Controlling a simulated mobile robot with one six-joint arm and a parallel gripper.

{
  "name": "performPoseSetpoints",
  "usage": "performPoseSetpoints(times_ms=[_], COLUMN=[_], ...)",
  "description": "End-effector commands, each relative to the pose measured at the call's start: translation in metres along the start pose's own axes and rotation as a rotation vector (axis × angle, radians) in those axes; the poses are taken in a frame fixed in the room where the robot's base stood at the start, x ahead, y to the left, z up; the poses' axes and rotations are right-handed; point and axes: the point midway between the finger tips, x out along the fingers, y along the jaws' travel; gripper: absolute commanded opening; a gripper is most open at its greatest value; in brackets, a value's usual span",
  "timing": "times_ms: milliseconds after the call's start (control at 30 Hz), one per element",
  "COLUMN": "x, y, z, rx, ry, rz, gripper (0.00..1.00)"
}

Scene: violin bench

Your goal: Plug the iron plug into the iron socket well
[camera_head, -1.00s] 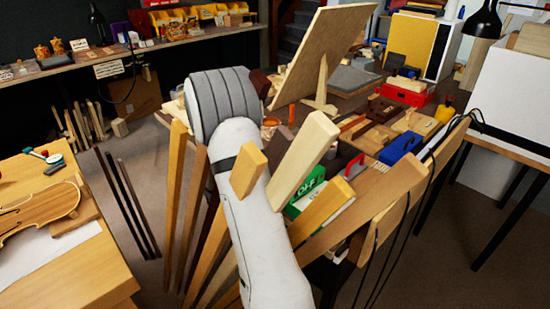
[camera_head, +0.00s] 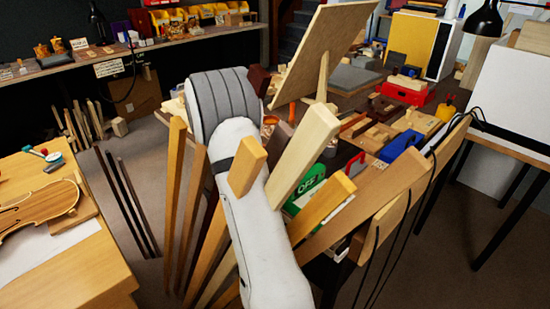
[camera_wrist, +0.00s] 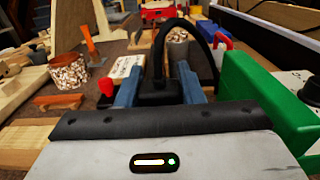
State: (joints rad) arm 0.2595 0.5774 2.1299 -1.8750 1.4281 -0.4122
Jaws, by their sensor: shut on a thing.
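In the wrist view my gripper (camera_wrist: 160,90) shows its two blue-grey fingers closed on a black plug (camera_wrist: 155,84). A thick black cable rises from the plug and arches over to the right. The plug's lower end and prongs are hidden behind the gripper body. A green box (camera_wrist: 262,108) stands close to the right of the fingers. In the head view a green piece marked OFF (camera_head: 308,186) shows among wooden boards. I cannot make out the socket well in either view. My gripper is hidden in the head view behind my arm and the boards.
In the wrist view a speckled cup (camera_wrist: 69,74), a white labelled block (camera_wrist: 127,67) and a red-brown strip (camera_wrist: 58,102) lie ahead and left. In the head view wooden boards (camera_head: 305,150) crowd around my arm. A violin (camera_head: 40,208) lies on the left bench.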

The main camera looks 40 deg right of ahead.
Motion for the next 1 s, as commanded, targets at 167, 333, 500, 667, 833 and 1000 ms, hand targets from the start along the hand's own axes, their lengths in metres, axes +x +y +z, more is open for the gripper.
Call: performPoseSetpoints(times_ms=[167,333,500,667,833,1000], x=[0.000,0.000,0.000,0.000,0.000,0.000], y=[0.000,0.000,0.000,0.000,0.000,0.000], z=[-0.005,-0.010,-0.014,-0.018,-0.018,-0.018], rx=[0.000,0.000,0.000,0.000,-0.001,0.000], ry=[0.000,0.000,0.000,0.000,0.000,0.000], rz=[0.000,0.000,0.000,0.000,0.000,0.000], gripper=[0.14,0.14,0.14,0.14,0.41,0.55])
